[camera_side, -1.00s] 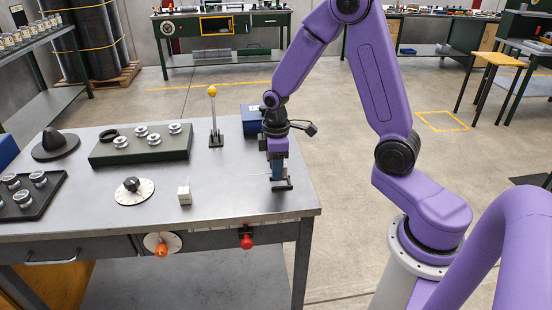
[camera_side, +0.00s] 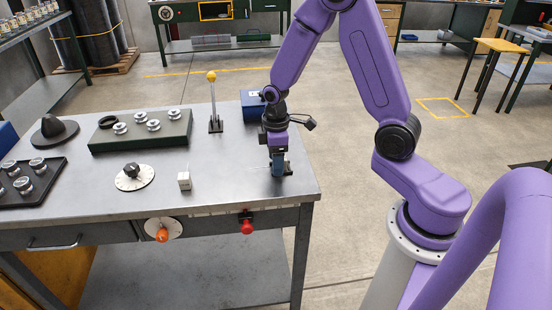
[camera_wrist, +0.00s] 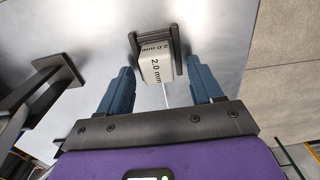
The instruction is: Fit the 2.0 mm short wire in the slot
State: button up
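A small light block marked "2.0 mm" (camera_wrist: 157,68) sits in a dark bracket (camera_wrist: 177,50) on the bench in the wrist view. A thin pale wire (camera_wrist: 166,96) runs from the block toward my gripper. My gripper (camera_wrist: 162,72) is open, with its two blue fingers apart on either side of the wire and touching neither block nor wire that I can see. In the side view my gripper (camera_side: 278,175) is low over the bench's right end, and the dark bracket (camera_side: 287,170) is partly hidden behind it. I cannot tell which opening is the slot.
A white cube (camera_side: 184,181) with a thin upright wire stands left of my gripper. A yellow-knobbed lever (camera_side: 214,110), a blue box (camera_side: 254,110), a dial (camera_side: 134,177) and a green block with metal spools (camera_side: 141,137) share the bench.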

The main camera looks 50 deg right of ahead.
jog(key=shift+r, duration=0.1)
notch_tip(320, 180, up, 17)
jog(key=shift+r, duration=0.15)
dwell(0.5)
jog(key=s+a+f+n, duration=0.1)
jog(key=s+a, duration=0.3)
jog(key=s, duration=0.8)
jog(key=s+a+f+n, duration=0.2)
jog(key=s+a+f, duration=0.1)
jog(key=s, duration=0.9)
jog(key=shift+s+a+f+n, duration=0.15)
jog(key=shift+a+n, duration=0.15)
jog(key=shift+a, duration=0.5)
